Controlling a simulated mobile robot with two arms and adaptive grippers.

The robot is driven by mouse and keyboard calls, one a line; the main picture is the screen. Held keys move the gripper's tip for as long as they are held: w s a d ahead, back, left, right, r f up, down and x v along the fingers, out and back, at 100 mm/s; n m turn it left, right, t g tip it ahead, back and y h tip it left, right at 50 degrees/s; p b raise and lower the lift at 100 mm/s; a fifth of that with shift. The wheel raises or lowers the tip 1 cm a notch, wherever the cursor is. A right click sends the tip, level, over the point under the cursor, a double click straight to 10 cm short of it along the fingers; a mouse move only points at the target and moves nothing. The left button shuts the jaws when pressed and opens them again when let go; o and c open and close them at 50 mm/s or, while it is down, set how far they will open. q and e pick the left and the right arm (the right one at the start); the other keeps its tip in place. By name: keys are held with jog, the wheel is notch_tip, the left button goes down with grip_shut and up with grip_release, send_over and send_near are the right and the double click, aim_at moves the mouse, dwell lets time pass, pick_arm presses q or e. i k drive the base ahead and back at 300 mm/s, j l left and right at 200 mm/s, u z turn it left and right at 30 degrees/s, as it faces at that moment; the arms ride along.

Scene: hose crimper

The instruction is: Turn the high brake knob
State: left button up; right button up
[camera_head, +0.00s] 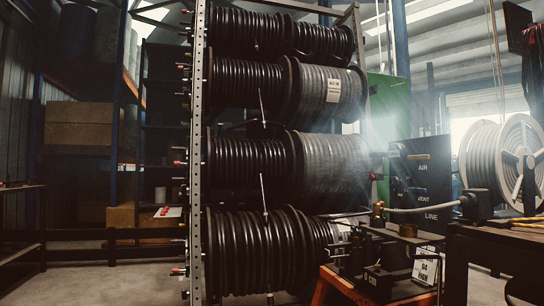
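A tall rack (197,150) holds several large reels wound with dark hose, stacked one above another. Small fittings stick out to the left of its left upright, including a high pair near the second reel (184,67) and a red-tipped one lower down (180,163). They are too small for me to tell which is the high brake knob, or how it is turned. Neither of my grippers is in view, and nothing is seen touching the rack.
A bench (402,288) with a crimping device stands at the right front, beside a dark panel (425,180) marked AIR and LINE. A pale hose reel (505,160) is at far right. Shelving with boxes (80,125) stands at left; the floor (100,285) before it is clear.

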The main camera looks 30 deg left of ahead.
aim_at(187, 96)
jog(key=k+j, duration=0.1)
jog(key=j, duration=0.65)
jog(key=k+j, duration=0.1)
jog(key=j, duration=0.6)
jog(key=k+j, duration=0.1)
jog(key=j, duration=1.35)
jog(key=k+j, duration=0.15)
jog(key=j, duration=0.6)
jog(key=k+j, duration=0.1)
jog(key=j, duration=0.65)
jog(key=k+j, duration=0.1)
jog(key=j, duration=0.6)
